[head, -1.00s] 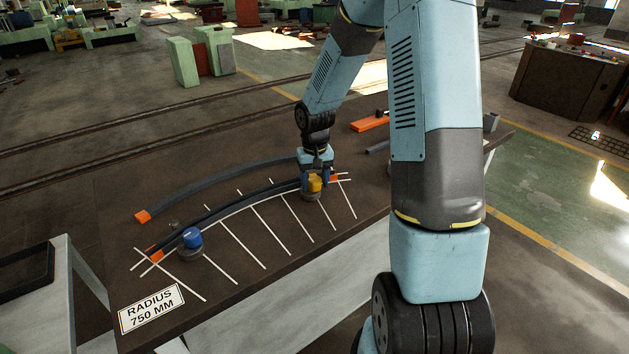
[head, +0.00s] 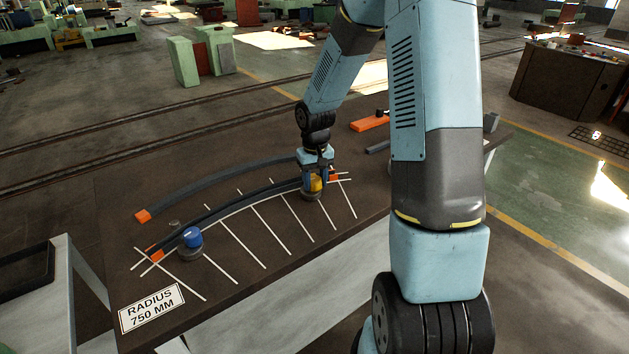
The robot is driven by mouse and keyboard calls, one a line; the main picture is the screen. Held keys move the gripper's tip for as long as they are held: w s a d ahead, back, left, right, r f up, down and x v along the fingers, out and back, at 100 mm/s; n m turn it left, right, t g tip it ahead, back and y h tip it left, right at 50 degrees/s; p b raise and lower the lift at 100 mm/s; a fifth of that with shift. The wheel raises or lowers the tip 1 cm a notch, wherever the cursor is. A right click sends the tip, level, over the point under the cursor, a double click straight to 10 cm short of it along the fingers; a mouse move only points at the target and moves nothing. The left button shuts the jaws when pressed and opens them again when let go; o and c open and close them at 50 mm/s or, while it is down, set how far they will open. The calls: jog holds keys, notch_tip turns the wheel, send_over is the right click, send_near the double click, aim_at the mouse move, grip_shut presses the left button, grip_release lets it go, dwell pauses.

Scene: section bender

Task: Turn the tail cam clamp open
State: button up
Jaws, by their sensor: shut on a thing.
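My gripper (head: 315,178) points down at the far right end of the curved dark bar (head: 240,200) on the table. It is shut on the yellow knob (head: 316,185) of a cam clamp, whose round dark base (head: 312,196) rests on the table beside the bar. The fingers partly hide the knob. A second cam clamp with a blue knob (head: 192,237) stands upright by the bar's near left end, apart from my gripper. The views do not label which clamp is the tail one.
A second curved bar (head: 215,178) with an orange end lies behind. White template lines cross the dark table (head: 120,215). A "RADIUS 750 MM" sign (head: 152,308) lies at the front left. An orange block (head: 368,125) sits farther back. My arm hides the table's right part.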

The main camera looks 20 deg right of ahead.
aim_at(316, 179)
jog(key=o, duration=1)
jog(key=shift+o, duration=0.2)
notch_tip(316, 179, up, 14)
jog(key=shift+f, duration=0.15)
jog(key=s+r+t, duration=0.3)
jog(key=s+r, duration=0.9)
jog(key=s, duration=0.1)
jog(key=s+r+t, duration=0.2)
jog(key=s+r, duration=0.2)
jog(key=s, duration=1.1)
jog(key=shift+a+m+t, duration=0.15)
jog(key=shift+m+t, duration=0.15)
jog(key=shift+m, duration=0.1)
